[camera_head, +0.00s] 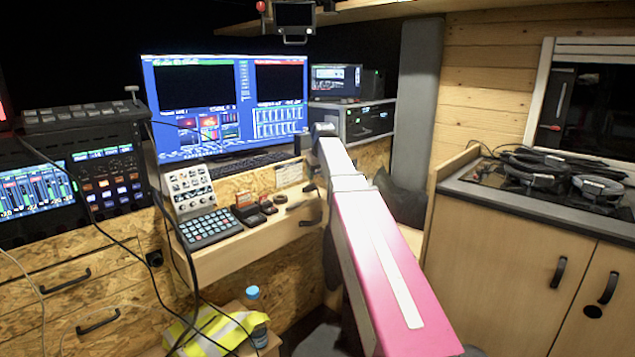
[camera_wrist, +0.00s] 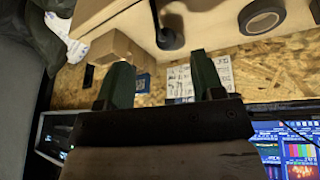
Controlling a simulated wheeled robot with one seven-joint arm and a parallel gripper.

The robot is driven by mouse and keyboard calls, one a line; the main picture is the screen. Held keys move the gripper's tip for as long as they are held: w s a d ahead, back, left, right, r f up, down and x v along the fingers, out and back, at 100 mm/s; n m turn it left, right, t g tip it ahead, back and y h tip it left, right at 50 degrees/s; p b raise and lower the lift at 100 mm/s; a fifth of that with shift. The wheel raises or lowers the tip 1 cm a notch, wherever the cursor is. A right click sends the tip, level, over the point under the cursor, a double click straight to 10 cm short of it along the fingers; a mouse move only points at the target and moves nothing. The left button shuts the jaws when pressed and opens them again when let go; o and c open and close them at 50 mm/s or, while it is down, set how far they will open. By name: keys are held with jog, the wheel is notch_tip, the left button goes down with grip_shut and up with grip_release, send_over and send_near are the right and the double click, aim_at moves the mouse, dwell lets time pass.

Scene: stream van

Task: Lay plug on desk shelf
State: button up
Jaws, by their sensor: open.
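My gripper (camera_wrist: 160,78) is open, its two dark green fingers apart with nothing held between them. In the head view my arm reaches over the right end of the desk shelf (camera_head: 236,257), in front of the wall; the fingers are hard to make out there. In the wrist view the shelf (camera_wrist: 215,22) lies beyond the fingertips. A black rounded piece with a cord (camera_wrist: 170,40) is at its edge, just past the gap between the fingers and apart from them. It may be the plug, but I cannot tell for sure. No other plug is clear in the head view.
A keypad console (camera_head: 208,228) and small devices stand on the shelf. A black tape roll (camera_wrist: 264,16) lies on it. A large monitor (camera_head: 232,105) stands behind. Cardboard boxes (camera_wrist: 118,48) show beyond the left finger. A cabinet with coiled cables (camera_head: 530,180) is at right.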

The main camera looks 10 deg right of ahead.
jog(key=v, duration=0.6)
jog(key=s+a+f+m+g, duration=0.1)
jog(key=s+f, duration=0.5)
jog(key=f, duration=0.6)
jog(key=s+f+m+g, duration=0.1)
jog(key=s+f, duration=0.4)
jog(key=f, duration=0.7)
jog(key=s+a+f+m+g, duration=0.1)
jog(key=s+f+g, duration=0.1)
jog(key=s+f, duration=1.5)
jog(key=shift+s+a+f, duration=0.2)
jog(key=shift+s+f, duration=0.05)
jog(key=shift+s, duration=0.1)
